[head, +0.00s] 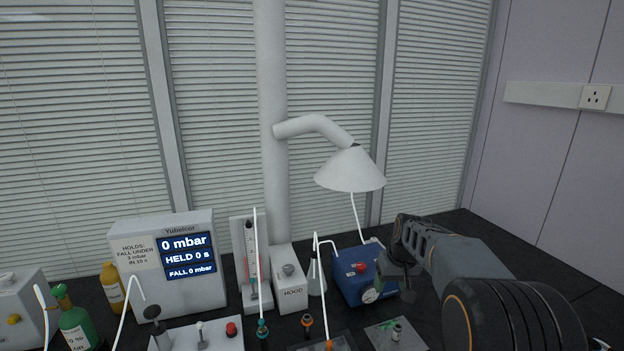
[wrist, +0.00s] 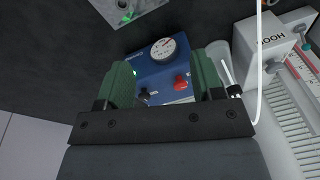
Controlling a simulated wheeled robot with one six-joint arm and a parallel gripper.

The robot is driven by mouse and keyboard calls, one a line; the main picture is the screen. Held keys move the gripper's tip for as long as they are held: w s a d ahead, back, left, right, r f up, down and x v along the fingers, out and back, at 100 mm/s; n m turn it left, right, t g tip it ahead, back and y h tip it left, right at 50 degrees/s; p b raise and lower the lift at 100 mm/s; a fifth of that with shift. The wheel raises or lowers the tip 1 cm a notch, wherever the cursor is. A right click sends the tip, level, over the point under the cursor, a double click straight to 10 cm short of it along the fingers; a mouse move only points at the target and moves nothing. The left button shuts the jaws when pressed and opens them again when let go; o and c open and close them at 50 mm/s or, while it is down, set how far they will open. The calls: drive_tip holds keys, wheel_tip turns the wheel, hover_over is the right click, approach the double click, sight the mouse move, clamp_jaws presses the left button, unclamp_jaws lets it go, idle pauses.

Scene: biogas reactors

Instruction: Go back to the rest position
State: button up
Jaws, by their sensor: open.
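My gripper (head: 393,268) is at the right of the head view, in front of the blue box (head: 352,283) and partly covering it. In the wrist view my gripper (wrist: 162,65) shows two green fingers spread apart with nothing held between them. The blue box (wrist: 152,78) shows beyond and between the fingers, with a round gauge (wrist: 163,48), a red knob (wrist: 181,82) and a black knob. I cannot tell the exact gap between my fingers and the box.
A white HOOD box (head: 289,279) and a flow meter (head: 251,265) stand left of the blue box. A display unit (head: 170,262) reads 0 mbar. A white lamp-shaped hood (head: 350,170) hangs above. A grey plate (head: 396,335) lies in front. White tubes rise among bottles (head: 76,323).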

drive_tip(key=s+a+r+t, duration=0.1)
drive_tip(key=s+a, duration=0.1)
drive_tip(key=s, duration=1)
drive_tip(key=s+a+r+t+h, duration=0.1)
drive_tip(key=s+a+r, duration=0.1)
drive_tip(key=s, duration=1)
drive_tip(key=shift+m+t, duration=0.4)
